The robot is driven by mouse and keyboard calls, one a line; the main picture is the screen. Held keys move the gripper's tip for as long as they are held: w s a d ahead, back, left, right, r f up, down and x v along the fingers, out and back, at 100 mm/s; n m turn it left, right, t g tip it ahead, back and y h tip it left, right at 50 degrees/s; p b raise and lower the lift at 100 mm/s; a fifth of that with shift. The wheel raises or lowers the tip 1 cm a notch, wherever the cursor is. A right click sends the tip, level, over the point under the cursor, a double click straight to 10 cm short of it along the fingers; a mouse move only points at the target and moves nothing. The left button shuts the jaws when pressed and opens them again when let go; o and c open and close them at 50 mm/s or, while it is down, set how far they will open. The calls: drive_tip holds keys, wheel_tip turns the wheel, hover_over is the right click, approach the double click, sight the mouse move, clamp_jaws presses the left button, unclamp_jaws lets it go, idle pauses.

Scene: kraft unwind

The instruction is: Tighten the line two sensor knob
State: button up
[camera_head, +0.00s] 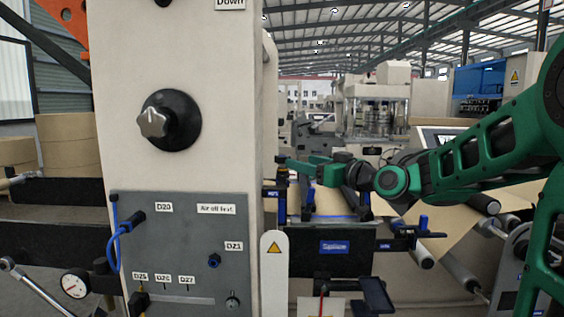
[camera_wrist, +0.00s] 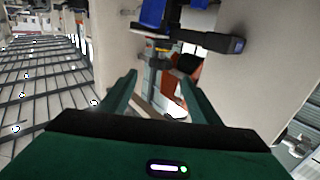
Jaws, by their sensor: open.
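My gripper (camera_head: 296,167) reaches in from the right, its green fingers pointing left at a small dark knob (camera_head: 282,172) on top of an upright post (camera_head: 281,203). No label that I can read marks this knob as line two. In the wrist view, my gripper (camera_wrist: 158,84) is open, with its two fingers apart. A dark bracket assembly with a small orange-yellow band (camera_wrist: 160,42) lies just beyond the fingertips. I cannot tell whether a finger touches the knob.
A beige machine column (camera_head: 185,60) with a large black-and-silver knob (camera_head: 155,122) stands at left. Its lower grey panel (camera_head: 190,265) carries labels and a blue hose. Rollers with brown kraft web (camera_head: 445,235) lie at right. A blue-ended bracket (camera_head: 415,232) sits below my arm.

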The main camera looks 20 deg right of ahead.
sight(283, 156)
drive_tip(key=x, duration=0.9)
drive_tip(key=shift+w+a+f, duration=0.1)
drive_tip(key=shift+w+a, duration=0.05)
drive_tip(key=shift+w, duration=0.2)
drive_tip(key=c, duration=1.1)
drive_tip(key=shift+o, duration=0.2)
drive_tip(key=shift+m+h, duration=0.3)
drive_tip(key=shift+h, duration=0.1)
drive_tip(key=shift+a+m+t+h, duration=0.15)
drive_tip(key=shift+m+t+h, duration=0.2)
drive_tip(key=shift+m+h, duration=0.75)
drive_tip(key=shift+a+m+t+h, duration=0.1)
drive_tip(key=shift+m+t+h, duration=0.4)
drive_tip(key=shift+h, duration=1)
drive_tip(key=shift+m+h, duration=0.7)
drive_tip(key=shift+h, duration=0.3)
drive_tip(key=shift+d+m+g+h, duration=0.1)
drive_tip(key=shift+m+g+h, duration=0.15)
drive_tip(key=shift+m+h, duration=0.4)
